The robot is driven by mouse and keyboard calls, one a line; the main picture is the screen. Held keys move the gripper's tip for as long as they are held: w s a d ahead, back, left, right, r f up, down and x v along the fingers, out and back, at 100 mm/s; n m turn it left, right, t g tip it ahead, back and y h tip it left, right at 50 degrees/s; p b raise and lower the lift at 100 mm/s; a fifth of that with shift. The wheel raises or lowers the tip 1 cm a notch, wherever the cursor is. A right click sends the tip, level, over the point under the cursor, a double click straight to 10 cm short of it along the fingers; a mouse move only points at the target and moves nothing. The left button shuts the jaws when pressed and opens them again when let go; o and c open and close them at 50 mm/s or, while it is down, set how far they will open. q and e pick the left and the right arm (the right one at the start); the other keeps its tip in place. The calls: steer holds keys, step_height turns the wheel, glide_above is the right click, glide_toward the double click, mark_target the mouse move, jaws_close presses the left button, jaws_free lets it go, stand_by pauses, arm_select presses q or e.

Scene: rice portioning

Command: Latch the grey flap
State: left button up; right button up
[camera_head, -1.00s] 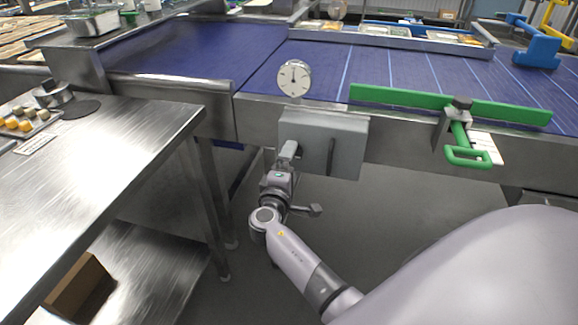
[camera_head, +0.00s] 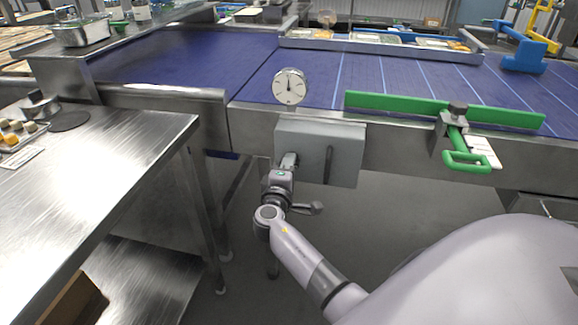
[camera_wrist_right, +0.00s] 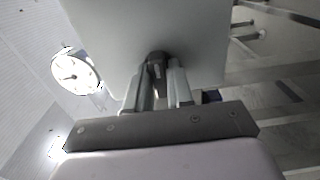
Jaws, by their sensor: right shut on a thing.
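The grey flap (camera_head: 346,150) is a flat panel under the front edge of the conveyor, with a dark upright bar handle (camera_head: 329,163) near its middle. It looks level with the frame; a small gap cannot be ruled out. My right gripper (camera_head: 289,161) is at the flap's lower left part, left of the bar. In the right wrist view, its two fingers (camera_wrist_right: 160,88) are shut on a dark round latch knob (camera_wrist_right: 157,60) in front of the pale flap (camera_wrist_right: 150,25). The knob's turn angle is mostly hidden. My left gripper is not in view.
A round dial gauge (camera_head: 290,87) stands just above the flap. A green guide bar (camera_head: 400,104) and green handle (camera_head: 467,161) are to the right. A steel table (camera_head: 110,165) is on the left. The floor below the flap is open.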

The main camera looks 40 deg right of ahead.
steer(key=shift+m+b, duration=1.6)
steer(key=shift+b, duration=0.35)
steer(key=m+b, duration=0.3)
steer(key=b, duration=0.1)
